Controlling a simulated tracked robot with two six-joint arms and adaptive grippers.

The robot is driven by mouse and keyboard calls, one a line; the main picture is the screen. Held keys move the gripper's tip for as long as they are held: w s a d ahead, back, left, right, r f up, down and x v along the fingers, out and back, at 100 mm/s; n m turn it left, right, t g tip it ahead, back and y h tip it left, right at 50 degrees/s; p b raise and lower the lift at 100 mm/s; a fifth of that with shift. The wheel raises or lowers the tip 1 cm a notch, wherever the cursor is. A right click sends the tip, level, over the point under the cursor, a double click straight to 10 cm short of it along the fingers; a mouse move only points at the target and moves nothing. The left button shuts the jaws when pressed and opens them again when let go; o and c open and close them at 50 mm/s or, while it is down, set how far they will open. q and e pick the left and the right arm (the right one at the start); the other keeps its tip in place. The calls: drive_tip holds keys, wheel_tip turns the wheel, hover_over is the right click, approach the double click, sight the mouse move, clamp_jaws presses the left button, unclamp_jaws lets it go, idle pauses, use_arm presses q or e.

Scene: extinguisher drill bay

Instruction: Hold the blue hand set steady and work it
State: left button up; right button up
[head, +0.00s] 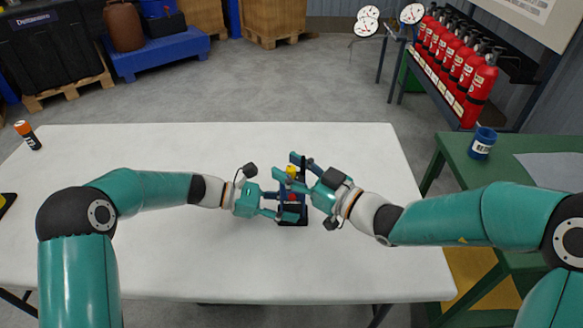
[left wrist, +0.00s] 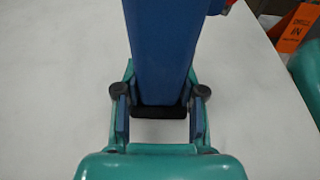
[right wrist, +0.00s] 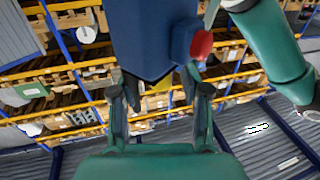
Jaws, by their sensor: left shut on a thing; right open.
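The blue hand set (head: 288,196) stands over the middle of the white table, with a black part at its foot, a red button on its body and a yellow part near its top. My left gripper (head: 284,206) is shut on its lower part; the blue body shows between the fingers in the left wrist view (left wrist: 162,50). My right gripper (head: 294,172) is open at its upper part. In the right wrist view the blue body (right wrist: 153,40) and red button (right wrist: 201,45) lie just beyond the fingers (right wrist: 162,98); contact cannot be told.
The white table (head: 200,255) is largely clear, with an orange-and-black cylinder (head: 28,135) at far left. A green table (head: 510,160) with a blue tin (head: 482,144) stands on the right. Red extinguishers (head: 478,88) stand on a rack behind.

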drive_tip(key=v, duration=1.2)
